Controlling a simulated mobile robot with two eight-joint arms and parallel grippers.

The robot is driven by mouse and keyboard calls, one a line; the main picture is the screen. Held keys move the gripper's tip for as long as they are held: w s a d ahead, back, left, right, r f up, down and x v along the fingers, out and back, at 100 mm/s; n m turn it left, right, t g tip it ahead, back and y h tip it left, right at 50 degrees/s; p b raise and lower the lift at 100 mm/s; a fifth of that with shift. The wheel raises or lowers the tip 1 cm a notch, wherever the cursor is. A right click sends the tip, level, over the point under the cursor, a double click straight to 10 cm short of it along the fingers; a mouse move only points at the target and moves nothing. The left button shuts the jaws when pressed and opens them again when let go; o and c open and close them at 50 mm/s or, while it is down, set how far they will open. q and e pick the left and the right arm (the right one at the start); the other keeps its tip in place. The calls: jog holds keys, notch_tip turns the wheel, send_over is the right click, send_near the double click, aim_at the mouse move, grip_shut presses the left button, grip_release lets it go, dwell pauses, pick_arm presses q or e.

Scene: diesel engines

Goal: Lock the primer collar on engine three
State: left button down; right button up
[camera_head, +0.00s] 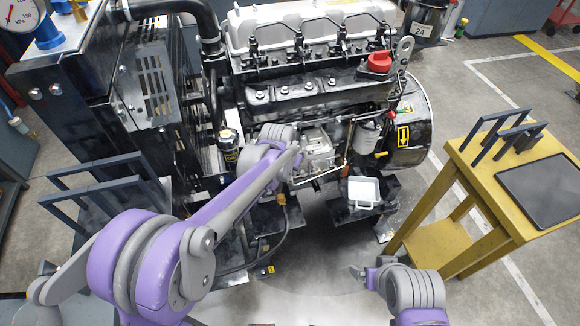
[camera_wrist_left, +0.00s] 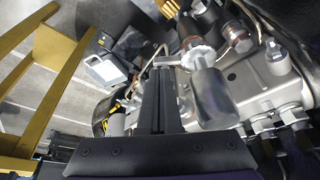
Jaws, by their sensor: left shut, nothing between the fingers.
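In the left wrist view a grey cylindrical plunger (camera_wrist_left: 213,98) stands out from the engine, with a pale ridged ring (camera_wrist_left: 198,56) at its base that looks like the primer collar. My left gripper (camera_wrist_left: 161,68) is shut and empty, its fingers just left of the plunger; I cannot tell whether they touch it. In the head view my left arm reaches the front of the engine (camera_head: 315,97), and its wrist hides the fingers and the primer. My right gripper (camera_head: 370,273) is low in the head view, away from the engine; its finger gap is unclear.
A yellow table (camera_head: 480,213) with a dark rack (camera_head: 510,137) and a black pad (camera_head: 545,187) stands at right. A white tray (camera_head: 364,190) sits below the engine. Open floor lies in front.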

pick_arm(q)
jog(key=shift+f, duration=0.15)
jog(key=shift+s+a+m+h, duration=0.1)
jog(key=shift+s+m+h, duration=0.25)
jog(key=shift+m, duration=0.75)
jog(key=m, duration=0.1)
jog(key=s+m, duration=0.1)
jog(key=shift+a+m+g+h+b, duration=0.25)
jog(key=shift+a+m+g+b, duration=0.05)
jog(key=shift+g+b, duration=0.1)
jog(key=shift+s+a+m+g+h, duration=0.2)
jog(key=shift+s+a+m, duration=0.15)
jog(key=shift+a+m, duration=0.4)
jog(key=shift+s+a+m+g+h, duration=0.1)
jog(key=shift+s+a+m+g, duration=0.15)
jog(key=shift+a+m, duration=0.4)
jog(key=shift+s+a+m+g+h, duration=0.15)
jog(key=shift+s+a+m, duration=0.25)
jog(key=shift+a+m, duration=0.35)
